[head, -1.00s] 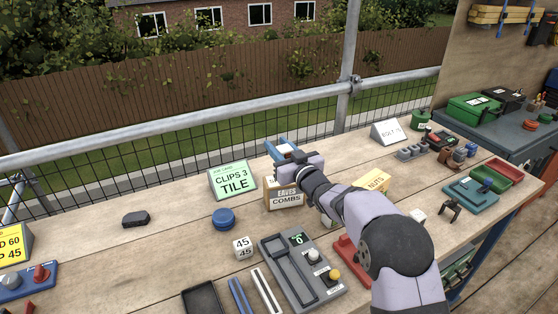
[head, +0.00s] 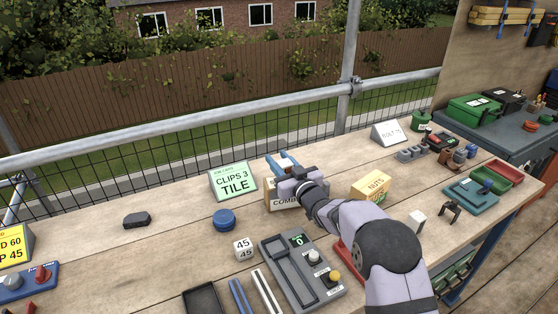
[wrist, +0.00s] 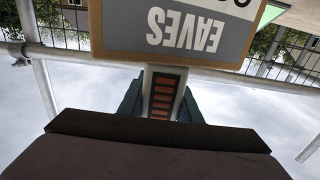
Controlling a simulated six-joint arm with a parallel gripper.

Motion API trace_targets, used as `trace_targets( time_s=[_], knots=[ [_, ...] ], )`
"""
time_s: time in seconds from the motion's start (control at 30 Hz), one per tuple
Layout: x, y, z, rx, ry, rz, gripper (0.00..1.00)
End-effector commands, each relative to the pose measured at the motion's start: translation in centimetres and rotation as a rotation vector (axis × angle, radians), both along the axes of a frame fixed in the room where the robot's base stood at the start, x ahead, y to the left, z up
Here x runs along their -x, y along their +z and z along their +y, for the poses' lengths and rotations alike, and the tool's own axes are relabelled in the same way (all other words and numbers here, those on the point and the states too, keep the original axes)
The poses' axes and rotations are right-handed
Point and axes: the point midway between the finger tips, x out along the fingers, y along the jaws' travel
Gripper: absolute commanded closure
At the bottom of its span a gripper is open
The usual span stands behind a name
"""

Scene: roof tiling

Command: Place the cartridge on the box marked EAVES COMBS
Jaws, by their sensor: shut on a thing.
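The box marked EAVES COMBS (head: 284,205) stands on the bench, its upper part hidden by my gripper in the head view. In the wrist view its face (wrist: 175,32) shows upside down at the top, with EAVES readable. My gripper (head: 283,162) is at the box, with its blue jaws showing just behind the box's top in the head view. In the wrist view my gripper (wrist: 162,98) is shut on the cartridge (wrist: 164,92), a pale piece with a row of orange bars. The cartridge's end meets the box's edge in that picture; I cannot tell whether they touch.
A green CLIPS 3 TILE card (head: 233,182) stands left of the box, and a yellow NUTS box (head: 371,186) stands right of it. A blue round tin (head: 224,219), a 45 cube (head: 243,248) and a grey counter device (head: 303,270) are in front. The bench's left middle is mostly clear.

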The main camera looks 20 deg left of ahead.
Motion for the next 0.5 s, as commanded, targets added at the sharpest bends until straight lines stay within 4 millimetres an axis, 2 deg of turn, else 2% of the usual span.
trace_targets(
  time_s=[0.07, 0.1, 0.13, 0.5],
  knots=[
    [0.0, -0.36, 0.0, -0.001, 0.0, -0.001, 0.95],
    [0.0, -0.21, 0.0, 0.0, 0.0, 0.0, 0.6],
    [0.0, -0.2, 0.0, 0.0, 0.0, 0.0, 0.53],
    [0.0, -0.05, 0.0, 0.0, 0.0, 0.0, 0.5]
  ],
)
